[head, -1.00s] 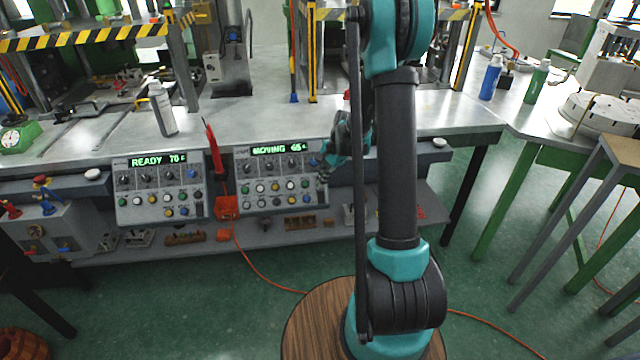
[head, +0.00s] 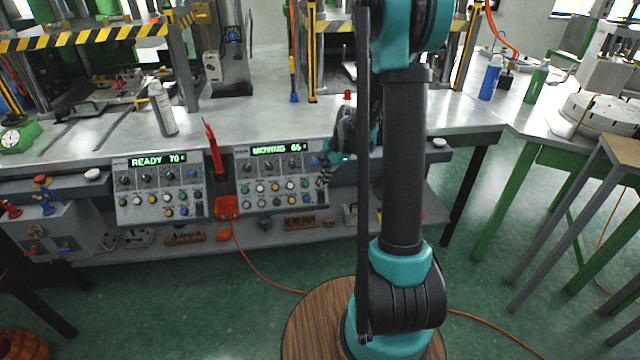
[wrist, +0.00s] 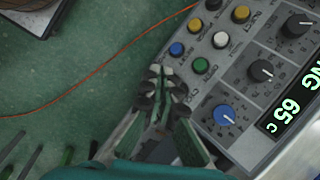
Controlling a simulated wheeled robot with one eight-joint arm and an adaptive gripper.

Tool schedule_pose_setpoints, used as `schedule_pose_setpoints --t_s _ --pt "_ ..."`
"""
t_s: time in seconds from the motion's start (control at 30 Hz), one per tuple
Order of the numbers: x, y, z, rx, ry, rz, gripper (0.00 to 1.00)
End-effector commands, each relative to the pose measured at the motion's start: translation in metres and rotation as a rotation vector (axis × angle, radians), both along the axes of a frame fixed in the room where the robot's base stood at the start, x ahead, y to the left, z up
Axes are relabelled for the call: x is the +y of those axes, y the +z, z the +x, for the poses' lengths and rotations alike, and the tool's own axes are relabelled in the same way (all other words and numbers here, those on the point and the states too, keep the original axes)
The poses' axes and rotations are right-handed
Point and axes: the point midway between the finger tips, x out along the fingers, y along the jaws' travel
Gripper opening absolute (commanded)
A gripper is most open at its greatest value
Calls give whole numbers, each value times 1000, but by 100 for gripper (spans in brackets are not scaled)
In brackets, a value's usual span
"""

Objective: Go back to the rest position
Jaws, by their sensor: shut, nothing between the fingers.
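My gripper (wrist: 162,84) is shut and empty in the wrist view, its fingertips together beside the edge of the right control panel (wrist: 240,60). In the head view my gripper (head: 324,176) shows small and dark at the right edge of the right control panel (head: 240,205), which reads "MOVING 65". In the wrist view a blue knob (wrist: 224,115), a green button (wrist: 201,65) and a blue button (wrist: 177,48) are close to the fingers. I cannot tell whether the fingers touch the panel. My upper arm hides part of the bench in the head view.
The left control panel (head: 160,210) reads "READY 70". A spray can (head: 162,108) stands on the bench (head: 260,115) above it. A blue bottle (head: 490,78) and a green bottle (head: 537,82) stand at the right. An orange cable (head: 262,268) runs over the green floor.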

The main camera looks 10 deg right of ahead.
Motion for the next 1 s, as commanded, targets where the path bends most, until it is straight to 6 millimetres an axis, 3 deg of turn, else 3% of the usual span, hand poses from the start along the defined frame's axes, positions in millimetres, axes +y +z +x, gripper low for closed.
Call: schedule_pose_setpoints --t_s 0.57,0.77,1.0 --pt "0 5 -7 -15 25 -11 0" --pt "-4 28 -48 -95 174 -85 0" --pt "-13 49 -114 -211 425 -214 0"
